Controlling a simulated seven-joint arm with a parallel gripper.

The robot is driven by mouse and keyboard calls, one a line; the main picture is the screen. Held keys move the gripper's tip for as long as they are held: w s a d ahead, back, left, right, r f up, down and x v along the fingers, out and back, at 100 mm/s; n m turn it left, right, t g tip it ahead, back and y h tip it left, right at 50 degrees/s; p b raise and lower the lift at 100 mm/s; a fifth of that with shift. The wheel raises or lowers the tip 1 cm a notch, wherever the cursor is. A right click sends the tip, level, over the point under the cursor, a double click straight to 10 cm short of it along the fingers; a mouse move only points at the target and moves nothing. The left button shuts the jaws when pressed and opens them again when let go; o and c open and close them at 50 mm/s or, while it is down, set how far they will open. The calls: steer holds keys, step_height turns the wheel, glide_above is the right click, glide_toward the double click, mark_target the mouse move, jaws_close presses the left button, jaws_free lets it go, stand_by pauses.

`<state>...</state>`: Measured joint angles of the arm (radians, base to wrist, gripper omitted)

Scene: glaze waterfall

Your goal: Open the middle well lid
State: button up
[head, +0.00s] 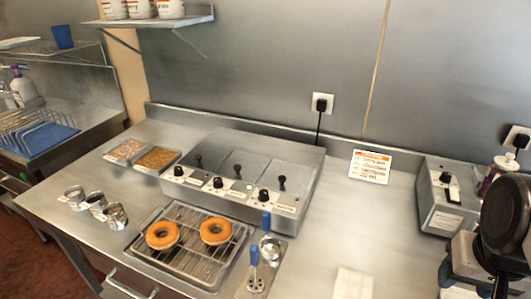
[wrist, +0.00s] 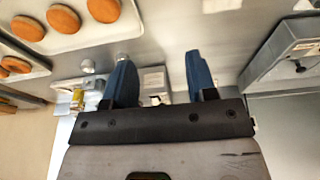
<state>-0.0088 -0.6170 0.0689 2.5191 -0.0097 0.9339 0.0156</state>
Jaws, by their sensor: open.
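The steel warmer (head: 228,207) stands on the counter with three wells side by side under grey lids. The middle well lid (head: 247,163) lies flat and shut, with a small black upright handle (head: 238,171) near its front. The left lid (head: 208,150) and right lid (head: 292,170) are also shut, each with a similar handle. My gripper (wrist: 162,75) shows in the wrist view with its two blue fingers apart and nothing between them. Its fingers do not show in the head view, and it is away from the middle lid. I cannot make out the middle lid in the wrist view.
A wire rack (head: 190,270) with two donuts stands in front of the warmer. Ladles (head: 270,247) stand to its right, metal cups (head: 96,204) and topping trays (head: 158,158) to the left. A sign (head: 371,166) stands behind. The counter right of the warmer is largely clear.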

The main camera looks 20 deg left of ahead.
steer(key=w+a+r+n, duration=0.2)
steer(key=w+a+n, duration=0.1)
steer(key=w+a, duration=0.7)
steer(key=n+y, duration=0.3)
steer(key=n, duration=0.3)
glide_toward(237, 166)
steer(key=shift+a+f, duration=0.1)
steer(key=shift+f, duration=0.4)
steer(key=shift+f, duration=0.15)
steer(key=shift+x, duration=3.7)
steer(key=shift+w, duration=0.15)
